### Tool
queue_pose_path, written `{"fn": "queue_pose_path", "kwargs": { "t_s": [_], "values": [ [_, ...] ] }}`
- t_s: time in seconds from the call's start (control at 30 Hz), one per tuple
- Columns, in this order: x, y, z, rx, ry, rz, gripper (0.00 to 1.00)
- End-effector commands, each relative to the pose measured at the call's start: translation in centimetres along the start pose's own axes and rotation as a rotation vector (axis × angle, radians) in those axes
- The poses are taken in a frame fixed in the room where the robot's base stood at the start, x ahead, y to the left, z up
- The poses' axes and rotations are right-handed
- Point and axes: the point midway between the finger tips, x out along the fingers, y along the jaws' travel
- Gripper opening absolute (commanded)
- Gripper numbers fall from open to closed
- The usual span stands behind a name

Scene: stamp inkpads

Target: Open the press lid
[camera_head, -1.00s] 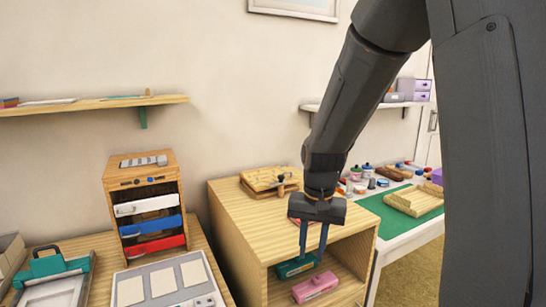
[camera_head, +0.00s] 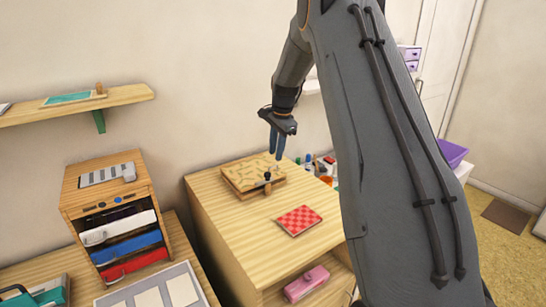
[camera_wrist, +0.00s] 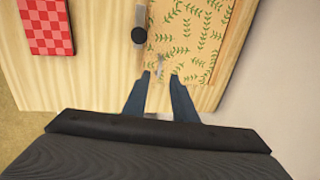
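The press (camera_head: 245,180) is a flat wooden box with a leaf-patterned lid (camera_head: 247,168), lying on top of the wooden cabinet against the wall. The lid looks closed. A dark round knob (camera_head: 267,175) sits at its front edge. In the wrist view the lid (camera_wrist: 200,40) lies beyond my fingertips, with the knob (camera_wrist: 138,35) to the left and a small grey metal piece (camera_wrist: 160,42) just ahead of the fingers. My gripper (camera_head: 276,151) points down over the press's right side. Its fingers (camera_wrist: 161,76) are apart with nothing between them; contact with the press cannot be told.
A red checkered pad (camera_head: 299,220) lies on the cabinet top (camera_head: 235,230) in front of the press. A pink object (camera_head: 306,284) is inside the cabinet. A drawer unit (camera_head: 110,190) stands at left. Bottles (camera_head: 310,162) stand behind at right. The cabinet top's left front is clear.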

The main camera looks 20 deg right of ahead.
Motion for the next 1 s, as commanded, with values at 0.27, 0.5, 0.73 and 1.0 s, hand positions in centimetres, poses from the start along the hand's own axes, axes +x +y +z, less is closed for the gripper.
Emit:
{"fn": "queue_pose_path", "kwargs": {
  "t_s": [0.27,0.5,0.73,1.0],
  "values": [
    [3.6,0.1,-0.1,0.001,0.000,0.001,0.25],
    [4.8,0.1,-0.3,0.002,0.002,-0.001,0.25],
    [4.8,0.1,-0.3,0.002,0.002,-0.001,0.22],
    [4.8,0.1,-0.3,0.003,0.002,-0.001,0.00]
  ]
}}
